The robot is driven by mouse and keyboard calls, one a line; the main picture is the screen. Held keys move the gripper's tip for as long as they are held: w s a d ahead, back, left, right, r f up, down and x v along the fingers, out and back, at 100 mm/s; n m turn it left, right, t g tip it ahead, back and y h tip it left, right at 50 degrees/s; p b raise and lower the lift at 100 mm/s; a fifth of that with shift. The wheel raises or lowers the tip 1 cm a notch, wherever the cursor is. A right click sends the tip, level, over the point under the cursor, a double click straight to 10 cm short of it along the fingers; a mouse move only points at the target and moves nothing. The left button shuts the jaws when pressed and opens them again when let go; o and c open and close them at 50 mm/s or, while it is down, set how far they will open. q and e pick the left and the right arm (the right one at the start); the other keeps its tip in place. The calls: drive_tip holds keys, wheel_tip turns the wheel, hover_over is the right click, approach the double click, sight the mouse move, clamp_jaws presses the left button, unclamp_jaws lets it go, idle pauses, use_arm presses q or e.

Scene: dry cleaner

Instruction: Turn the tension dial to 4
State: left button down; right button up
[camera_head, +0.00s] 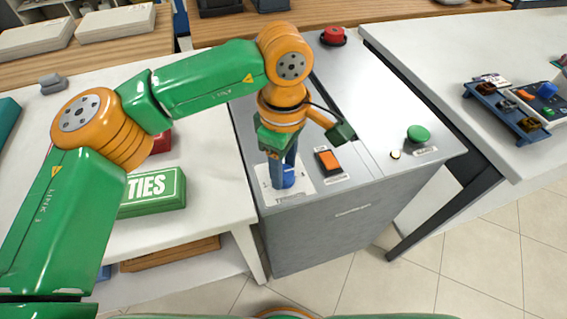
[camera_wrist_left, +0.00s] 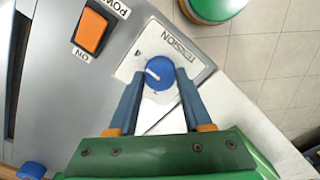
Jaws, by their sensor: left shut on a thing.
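The tension dial (camera_wrist_left: 159,73) is a round blue knob with a white pointer mark, on a white plate (camera_wrist_left: 184,45) lettered TENSION in the left wrist view. The pointer is aimed left in that view, slightly up; the scale numbers are too small or covered to read. My left gripper (camera_wrist_left: 157,80) is shut on the dial, one blue finger on each side. In the head view my left gripper (camera_head: 283,172) reaches down from above, and the dial (camera_head: 289,178) shows between and behind its fingers. My right gripper is not in view.
An orange power switch (camera_head: 328,160) sits just right of the dial on the grey machine (camera_head: 330,225). A green button (camera_head: 418,133) and a red button (camera_head: 333,35) are farther off. A green TIES box (camera_head: 152,192) lies on the left table, beneath my arm.

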sight(284, 172)
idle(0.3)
use_arm(q)
drive_tip(key=shift+c, duration=1.7)
unclamp_jaws()
wheel_tip(284, 172, up, 7)
drive_tip(key=shift+r+p, duration=0.1)
drive_tip(key=shift+p, duration=0.3)
